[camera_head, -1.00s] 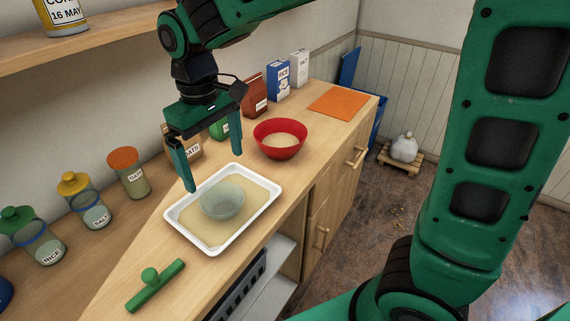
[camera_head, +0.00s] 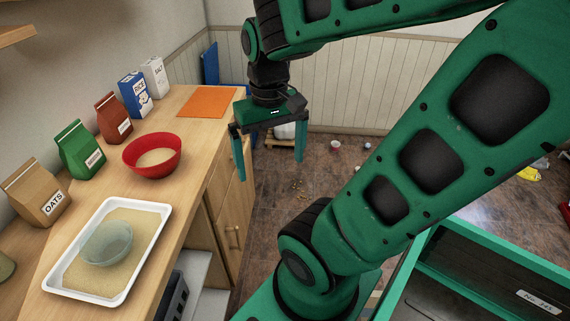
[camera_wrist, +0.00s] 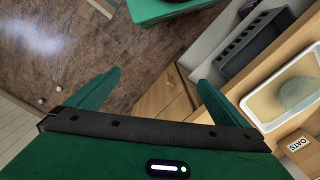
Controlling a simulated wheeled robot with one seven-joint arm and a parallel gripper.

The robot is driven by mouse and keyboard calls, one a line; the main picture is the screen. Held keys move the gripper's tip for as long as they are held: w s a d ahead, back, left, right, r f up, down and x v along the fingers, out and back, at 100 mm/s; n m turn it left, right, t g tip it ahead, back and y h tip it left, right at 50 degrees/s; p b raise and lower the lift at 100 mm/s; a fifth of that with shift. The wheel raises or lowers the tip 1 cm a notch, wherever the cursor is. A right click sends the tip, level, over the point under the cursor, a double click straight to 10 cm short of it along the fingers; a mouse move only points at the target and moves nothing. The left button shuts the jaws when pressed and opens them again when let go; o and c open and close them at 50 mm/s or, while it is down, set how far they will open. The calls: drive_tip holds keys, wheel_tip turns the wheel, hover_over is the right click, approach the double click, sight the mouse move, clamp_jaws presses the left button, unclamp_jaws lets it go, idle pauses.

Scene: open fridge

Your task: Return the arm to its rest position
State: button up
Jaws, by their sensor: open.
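My gripper (camera_head: 270,160) is open and empty, with its two green fingers pointing down. In the head view it hangs in the air to the right of the counter, in front of the cabinet side and above the brown floor. In the wrist view my gripper (camera_wrist: 155,95) shows its fingers spread wide, with only the floor and cabinet front between and below them. My arm's green links reach from the lower right up and over to the gripper.
On the counter (camera_head: 190,120) are a white tray (camera_head: 158,215) with a glass bowl (camera_head: 107,243), a red bowl (camera_head: 152,155), an orange mat (camera_head: 202,103) and several packages, including an oats bag (camera_head: 38,194). A green-edged bin (camera_head: 480,262) is at lower right.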

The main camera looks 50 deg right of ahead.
drive_tip(key=shift+m, duration=0.8)
drive_tip(key=s, duration=0.1)
drive_tip(key=s+d, duration=0.1)
drive_tip(key=s+f, duration=0.1)
drive_tip(key=s, duration=0.1)
drive_tip(key=shift+d, duration=0.4)
